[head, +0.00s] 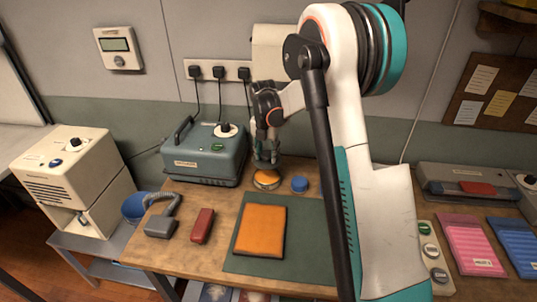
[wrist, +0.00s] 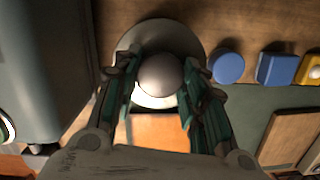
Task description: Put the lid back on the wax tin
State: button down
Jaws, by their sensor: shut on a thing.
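My gripper (head: 266,163) points down at the back of the bench, with its fingers closed around a round silver knob (wrist: 160,74) that appears to belong to the lid. A pale grey disc shows around the knob in the wrist view, partly hidden by the fingers. The low round wax tin (head: 266,181), with a golden tint, is directly below the fingertips in the head view. I cannot tell whether the lid touches the tin or hangs just above it.
A blue round container (head: 299,184) stands close to the right of the tin. A teal machine (head: 205,155) is close on the left. An orange leather piece (head: 260,231) lies on a green mat (head: 309,236) in front. A red block (head: 202,226) lies left of the mat.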

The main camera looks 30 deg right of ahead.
jog(key=shift+f+b, duration=1.9)
jog(key=shift+f, duration=1.3)
jog(key=shift+f+b, duration=0.15)
jog(key=shift+b, duration=0.15)
jog(key=c, duration=0.9)
grip_release()
jog(key=o, duration=0.5)
jog(key=shift+c, duration=0.2)
